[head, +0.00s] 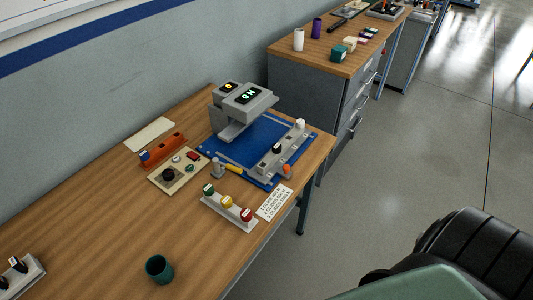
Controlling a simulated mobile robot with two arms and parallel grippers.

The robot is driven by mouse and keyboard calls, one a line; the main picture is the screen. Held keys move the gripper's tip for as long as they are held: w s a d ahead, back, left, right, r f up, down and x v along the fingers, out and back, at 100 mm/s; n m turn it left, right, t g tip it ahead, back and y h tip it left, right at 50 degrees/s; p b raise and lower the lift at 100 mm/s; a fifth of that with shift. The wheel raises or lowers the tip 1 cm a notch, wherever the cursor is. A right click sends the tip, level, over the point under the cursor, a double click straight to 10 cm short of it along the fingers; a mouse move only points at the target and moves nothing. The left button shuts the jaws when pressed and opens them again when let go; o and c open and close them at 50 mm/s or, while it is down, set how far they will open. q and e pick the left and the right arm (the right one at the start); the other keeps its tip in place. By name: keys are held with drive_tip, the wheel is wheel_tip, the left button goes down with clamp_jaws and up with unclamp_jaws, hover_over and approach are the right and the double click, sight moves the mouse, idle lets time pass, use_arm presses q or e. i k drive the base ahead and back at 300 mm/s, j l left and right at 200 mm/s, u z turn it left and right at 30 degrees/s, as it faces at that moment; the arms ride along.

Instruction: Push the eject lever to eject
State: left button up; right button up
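A grey machine (242,101) with a lit display on top stands on a blue base plate (258,133) on the wooden bench. A grey rail (281,150) at the right of the plate bears a black knob (277,148) and a white knob (300,124). A yellow handle (233,168) lies at the plate's near edge, and an orange knob (287,170) sits at its near right corner. I cannot tell which of these is the eject lever. Neither of my grippers is in view.
A strip with green, yellow and red knobs (229,206), a label card (273,203), a beige control panel (178,170) and an orange block (162,151) surround the plate. A green cup (159,268) stands nearer. A black padded seat (480,250) is at lower right.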

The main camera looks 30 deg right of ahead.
sight(229, 166)
drive_tip(key=i+l, duration=0.1)
drive_tip(key=l, duration=0.45)
drive_tip(key=i+l, duration=0.15)
drive_tip(key=l, duration=0.45)
drive_tip(key=i+l+u, duration=0.1)
drive_tip(key=l, duration=0.45)
drive_tip(key=i+l, duration=0.1)
drive_tip(key=l, duration=0.5)
